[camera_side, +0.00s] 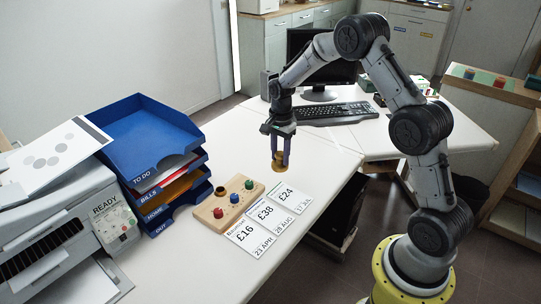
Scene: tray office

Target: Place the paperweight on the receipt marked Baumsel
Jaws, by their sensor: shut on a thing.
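A round brass-coloured paperweight (279,166) is between the fingers of my gripper (280,153). My gripper points down and is shut on it, above the white desk and behind the receipts. Three white receipts lie in a slanting row on the desk. The nearest receipt (250,238) reads £16, and its small heading looks like Baumsel. The middle receipt (268,215) reads £38. The far receipt (289,197) reads £24; the small headings on these two are too small to read. The paperweight is nearest the £24 receipt and apart from it.
Stacked blue trays (150,135) and a printer (60,215) stand further left. A keyboard (335,112) and monitor are behind. Desk right of the receipts is bare.

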